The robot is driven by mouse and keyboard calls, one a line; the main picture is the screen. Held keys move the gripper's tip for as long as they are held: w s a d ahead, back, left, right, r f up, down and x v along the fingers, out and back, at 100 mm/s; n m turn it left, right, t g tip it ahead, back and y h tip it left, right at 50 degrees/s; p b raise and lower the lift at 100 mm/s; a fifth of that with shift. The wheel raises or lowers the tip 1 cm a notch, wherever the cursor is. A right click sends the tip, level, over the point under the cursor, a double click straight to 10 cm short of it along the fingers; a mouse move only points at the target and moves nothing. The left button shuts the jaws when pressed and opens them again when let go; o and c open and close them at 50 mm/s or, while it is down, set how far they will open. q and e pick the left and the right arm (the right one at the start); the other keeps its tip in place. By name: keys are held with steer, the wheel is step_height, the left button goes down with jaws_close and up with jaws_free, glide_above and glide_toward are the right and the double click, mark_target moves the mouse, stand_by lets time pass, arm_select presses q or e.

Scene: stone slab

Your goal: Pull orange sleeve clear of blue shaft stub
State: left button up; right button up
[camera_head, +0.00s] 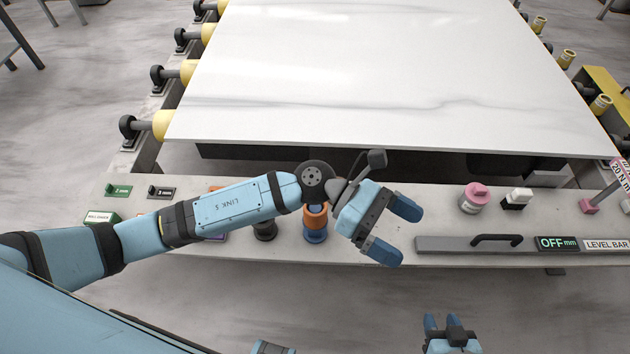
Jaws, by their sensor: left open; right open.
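The orange sleeve (316,217) stands on the bench, upright, with the blue shaft stub (315,236) showing below it. The sleeve appears to sit on the stub; its upper part is partly hidden by my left wrist. My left gripper (402,232) is just right of the sleeve, its two blue fingers apart and pointing right, with nothing between them. It is not touching the sleeve as far as I can see. My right gripper (449,324) is low in the picture, in front of the bench, its fingers apart and empty.
A white stone slab (380,80) lies on rollers behind the bench (350,256). A black cylindrical part (265,231) stands left of the sleeve. To the right are a pink container (473,198), a black-and-white block (517,198) and a grey level bar (470,243) with a black handle.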

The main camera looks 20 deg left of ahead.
arm_select(q)
steer(key=w+a+f+m+y+b, duration=0.1)
steer(key=w+a+f+m+y, duration=0.1)
steer(key=a+f+m+y, duration=0.45)
steer(key=m+t+y+b, duration=0.1)
steer(key=m+t+y, duration=0.3)
steer(key=m+y, duration=0.5)
glide_above(315, 211)
step_height(315, 211, down, 3)
steer(key=n, duration=0.2)
steer(key=shift+m+y, duration=0.25)
steer(key=shift+y, duration=0.2)
steer(key=f, duration=0.4)
steer(key=f+p, duration=0.1)
steer(key=f, duration=0.8)
steer(key=shift+w+a+p, duration=0.1)
steer(key=shift+w+p, duration=0.3)
steer(key=c, duration=1)
steer(key=shift+r+p, duration=1.5)
steer(key=shift+r, duration=2.15)
steer(key=shift+c, duration=0.2)
steer(key=shift+r+p, duration=1.3)
steer(key=shift+r, duration=1.7)
